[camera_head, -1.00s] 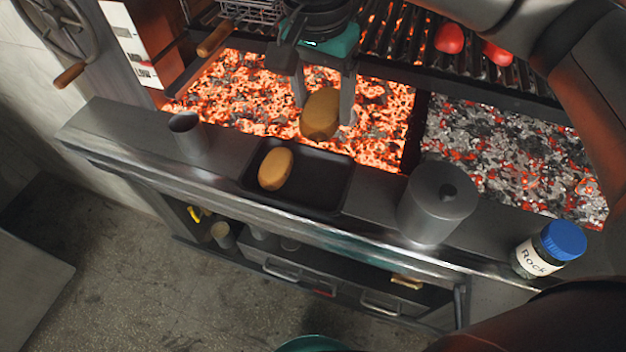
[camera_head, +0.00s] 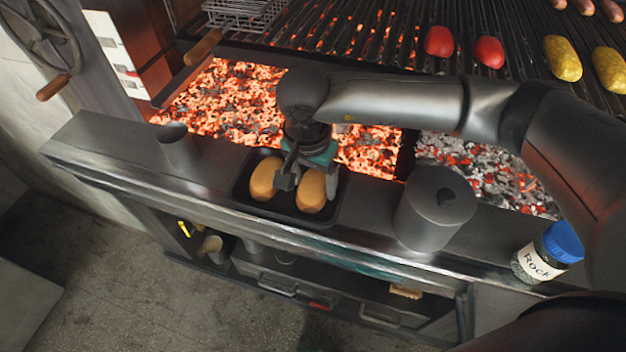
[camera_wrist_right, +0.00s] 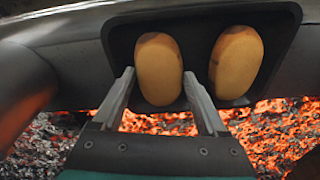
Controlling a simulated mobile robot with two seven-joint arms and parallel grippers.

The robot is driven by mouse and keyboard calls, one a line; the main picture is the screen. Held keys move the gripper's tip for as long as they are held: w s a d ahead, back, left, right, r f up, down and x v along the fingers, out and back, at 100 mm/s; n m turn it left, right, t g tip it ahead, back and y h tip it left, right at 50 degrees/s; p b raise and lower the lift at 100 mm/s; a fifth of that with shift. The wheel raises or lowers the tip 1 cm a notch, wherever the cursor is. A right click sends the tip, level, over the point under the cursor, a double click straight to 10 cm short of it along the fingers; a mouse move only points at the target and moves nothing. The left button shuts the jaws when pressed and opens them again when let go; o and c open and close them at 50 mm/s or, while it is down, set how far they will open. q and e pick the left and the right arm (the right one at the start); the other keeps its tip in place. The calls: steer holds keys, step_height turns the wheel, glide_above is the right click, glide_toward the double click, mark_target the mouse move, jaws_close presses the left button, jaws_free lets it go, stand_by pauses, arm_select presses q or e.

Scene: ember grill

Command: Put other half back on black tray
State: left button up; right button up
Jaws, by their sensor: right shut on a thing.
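The black tray (camera_head: 334,207) sits on the grill's front ledge. One tan bread half (camera_head: 263,179) lies in its left part. The other half (camera_head: 311,192) is at the tray's right part, between the fingers of my right gripper (camera_head: 309,184). In the right wrist view this held half (camera_wrist_right: 159,68) is between the two fingertips, over the tray (camera_wrist_right: 125,45), with the first half (camera_wrist_right: 236,62) beside it. My right gripper is shut on its half. I cannot tell whether that half touches the tray floor. My left gripper is not in view.
Glowing coals (camera_head: 225,105) lie just behind the tray. A small metal cup (camera_head: 176,146) stands left of it, a lidded grey canister (camera_head: 433,212) right of it, and a blue-capped jar (camera_head: 546,254) farther right. Red tomatoes (camera_head: 440,41) and corn lie on the grate.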

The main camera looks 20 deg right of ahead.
mark_target(309, 190)
steer(key=shift+f, duration=0.15)
steer(key=o, duration=1.2)
steer(key=shift+o, duration=0.2)
steer(key=shift+r, duration=0.45)
step_height(309, 190, up, 11)
steer(key=s+a+p, duration=0.1)
steer(key=shift+r, duration=0.15)
